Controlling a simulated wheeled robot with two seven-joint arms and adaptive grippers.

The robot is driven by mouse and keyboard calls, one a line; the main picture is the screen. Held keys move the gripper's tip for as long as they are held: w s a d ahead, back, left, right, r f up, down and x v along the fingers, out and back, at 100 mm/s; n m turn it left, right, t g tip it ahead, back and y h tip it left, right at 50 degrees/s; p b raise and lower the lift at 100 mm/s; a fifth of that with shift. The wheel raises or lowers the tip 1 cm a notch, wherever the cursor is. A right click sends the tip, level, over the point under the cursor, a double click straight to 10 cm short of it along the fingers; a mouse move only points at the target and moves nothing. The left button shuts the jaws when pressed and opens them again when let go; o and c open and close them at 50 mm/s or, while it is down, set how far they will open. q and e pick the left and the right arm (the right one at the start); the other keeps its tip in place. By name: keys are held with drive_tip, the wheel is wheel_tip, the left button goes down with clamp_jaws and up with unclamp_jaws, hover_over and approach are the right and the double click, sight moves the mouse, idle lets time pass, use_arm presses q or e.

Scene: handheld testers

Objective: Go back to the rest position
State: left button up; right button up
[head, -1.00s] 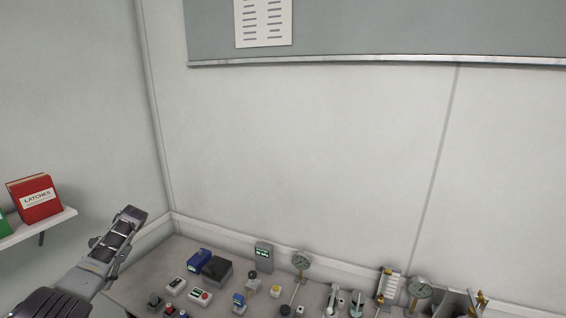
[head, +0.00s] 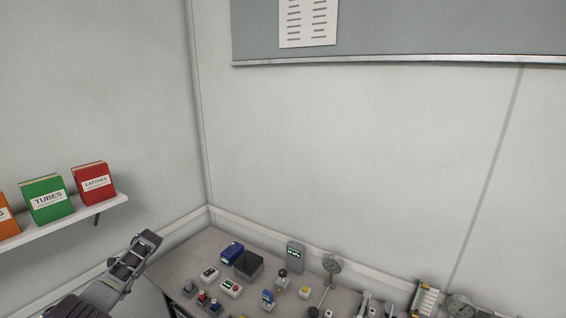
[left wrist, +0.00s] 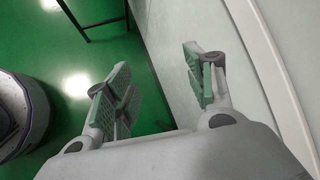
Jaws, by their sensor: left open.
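My left gripper (head: 147,240) is raised at the lower left in the head view, in front of the wall and left of the bench. It also shows in the left wrist view (left wrist: 160,85), with its two green-padded fingers spread apart and nothing between them. My right gripper is in neither view.
A wall shelf (head: 85,215) at left holds binders. In the left wrist view a pale wall (left wrist: 185,20) stands close by the right finger; green floor (left wrist: 60,50) lies below.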

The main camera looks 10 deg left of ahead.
use_arm(q)
drive_tip(key=s+a+f+t, duration=0.1)
drive_tip(key=s+f+t, duration=0.1)
drive_tip(key=s+f, duration=0.95)
drive_tip(key=s+a+f+t, duration=0.1)
drive_tip(key=s+f, duration=0.6)
drive_tip(key=f, duration=0.9)
drive_tip(key=s+d+f+t+h, duration=0.15)
drive_tip(key=s+f, duration=0.45)
drive_tip(key=s, duration=0.7)
drive_tip(key=s+f+t, duration=0.2)
drive_tip(key=s+f, duration=0.3)
drive_tip(key=s, duration=0.8)
drive_tip(key=s+d+f+h, duration=0.1)
drive_tip(key=d+f, duration=0.3)
drive_tip(key=d, duration=1.1)
drive_tip(key=s+d+f+n+h, duration=0.1)
drive_tip(key=d+f, duration=0.3)
drive_tip(key=d, duration=1.1)
drive_tip(key=s+d+f+n+h, duration=0.1)
drive_tip(key=d+f+h, duration=0.2)
drive_tip(key=d, duration=1.2)
drive_tip(key=shift+s+f+g, duration=0.3)
drive_tip(key=shift+f+g, duration=0.15)
drive_tip(key=shift+f, duration=0.15)
drive_tip(key=shift+h, duration=0.25)
drive_tip(key=shift+a, duration=0.2)
